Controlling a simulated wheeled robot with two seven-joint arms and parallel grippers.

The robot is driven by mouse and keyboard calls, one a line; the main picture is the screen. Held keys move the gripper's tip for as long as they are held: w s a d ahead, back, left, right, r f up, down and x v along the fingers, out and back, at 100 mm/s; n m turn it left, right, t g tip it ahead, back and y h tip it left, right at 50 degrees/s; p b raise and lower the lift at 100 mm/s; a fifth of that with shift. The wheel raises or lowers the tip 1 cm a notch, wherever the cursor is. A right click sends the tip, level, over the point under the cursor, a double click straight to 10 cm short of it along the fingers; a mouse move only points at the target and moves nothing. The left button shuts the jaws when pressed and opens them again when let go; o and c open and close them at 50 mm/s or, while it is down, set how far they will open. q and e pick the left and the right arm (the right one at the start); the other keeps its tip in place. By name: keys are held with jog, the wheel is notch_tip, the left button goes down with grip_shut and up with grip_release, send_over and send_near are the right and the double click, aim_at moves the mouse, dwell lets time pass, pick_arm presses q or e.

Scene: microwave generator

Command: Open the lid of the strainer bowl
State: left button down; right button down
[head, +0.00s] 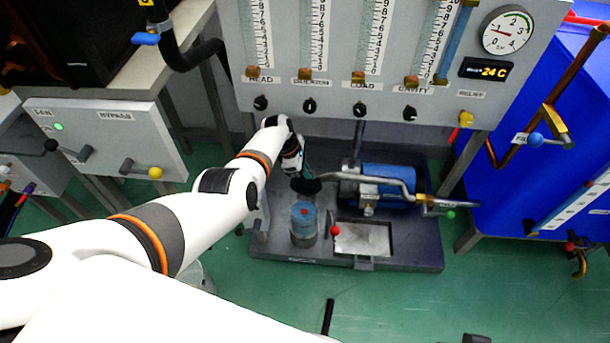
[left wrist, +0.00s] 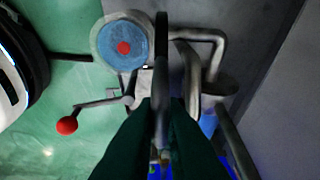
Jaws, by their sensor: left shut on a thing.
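The strainer bowl (head: 304,221) is a clear grey cylinder with a blue inside and a red spot in the middle of its top, standing on the dark skid. From above in the left wrist view the bowl (left wrist: 103,47) shows its blue round inside uncovered. My left gripper (head: 303,175) is just behind the bowl. In the left wrist view it (left wrist: 160,108) is shut on a thin dark piece (left wrist: 161,50), which looks like the lid seen edge-on, beside the bowl's rim. In the head view this dark lid (head: 306,186) is partly hidden by the gripper. My right gripper is not in view.
A lever with a red ball (head: 335,230) stands right of the bowl, by a metal tray (head: 366,240). A grey pipe (head: 385,180) and blue motor (head: 388,184) lie right of the gripper. The gauge panel (head: 390,90) rises behind. Green floor in front is mostly clear.

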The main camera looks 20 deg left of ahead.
pick_arm(q)
jog(key=shift+w, duration=0.6)
jog(key=c, duration=1.5)
grip_release()
jog(key=shift+w+f, duration=0.1)
jog(key=shift+c, duration=0.2)
